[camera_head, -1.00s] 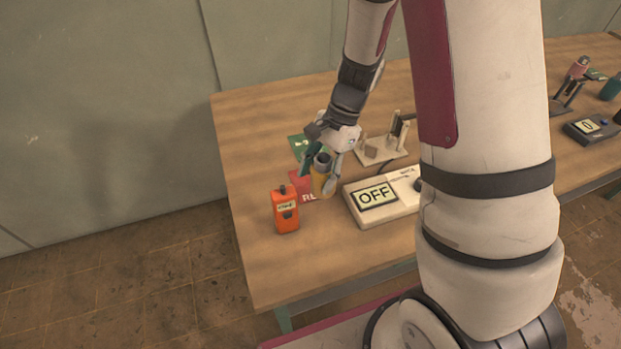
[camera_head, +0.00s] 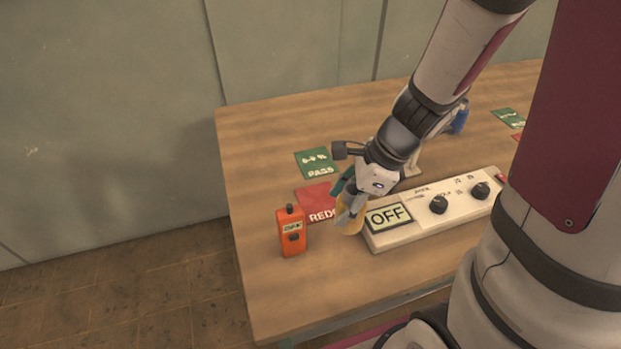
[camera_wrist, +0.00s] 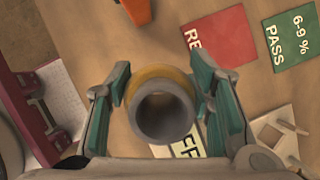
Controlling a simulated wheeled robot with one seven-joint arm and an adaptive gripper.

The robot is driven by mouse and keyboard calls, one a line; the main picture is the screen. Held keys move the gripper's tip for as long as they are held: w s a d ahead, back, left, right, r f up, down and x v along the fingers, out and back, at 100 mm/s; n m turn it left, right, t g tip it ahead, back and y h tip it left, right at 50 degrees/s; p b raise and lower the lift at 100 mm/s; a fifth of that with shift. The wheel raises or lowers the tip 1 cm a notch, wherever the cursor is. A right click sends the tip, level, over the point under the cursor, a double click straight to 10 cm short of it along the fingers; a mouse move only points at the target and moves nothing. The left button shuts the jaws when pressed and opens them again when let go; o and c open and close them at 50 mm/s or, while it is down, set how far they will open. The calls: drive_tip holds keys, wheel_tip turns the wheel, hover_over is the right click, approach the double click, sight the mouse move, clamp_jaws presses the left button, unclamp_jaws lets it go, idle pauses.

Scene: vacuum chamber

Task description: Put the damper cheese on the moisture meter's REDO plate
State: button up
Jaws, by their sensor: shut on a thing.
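My gripper (camera_wrist: 162,98) is shut on a short yellow cylinder (camera_wrist: 152,72) with a grey hollow tube in it, seen end-on in the wrist view. I cannot tell whether it is the damper cheese. In the head view the yellow part (camera_head: 349,221) hangs over the table, between the red REDO plate (camera_head: 313,196) and the white box's OFF display. The REDO plate also shows in the wrist view (camera_wrist: 228,40), above and right of the held thing. Its right end is partly hidden by my gripper in the head view. An orange handheld meter (camera_head: 291,238) stands upright just left.
A green "6-9 % PASS" plate (camera_head: 317,163) lies behind the REDO plate. The white box (camera_head: 462,212) with OFF display and black knobs stands right of my gripper. A blue item (camera_head: 460,117) stands farther back. The wooden table (camera_head: 262,150) is bare at its left side.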

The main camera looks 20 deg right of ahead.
drive_tip(key=shift+w+f+b, duration=0.15)
drive_tip(key=shift+w+b, duration=0.1)
drive_tip(key=shift+b, duration=0.1)
drive_tip(key=shift+w, duration=0.2)
drive_tip(key=shift+w+a+f+b, duration=0.25)
drive_tip(key=shift+w+f, duration=0.5)
drive_tip(key=shift+w, duration=1.35)
drive_tip(key=shift+w+a+f, duration=0.4)
drive_tip(key=shift+w+f, duration=0.4)
drive_tip(key=shift+w, duration=1.3)
drive_tip(key=shift+w+a+f+b, duration=0.25)
drive_tip(key=shift+w+f, duration=0.5)
drive_tip(key=shift+w, duration=1.35)
drive_tip(key=shift+f, duration=0.2)
drive_tip(key=o, duration=1.3)
drive_tip(key=shift+r, duration=0.1)
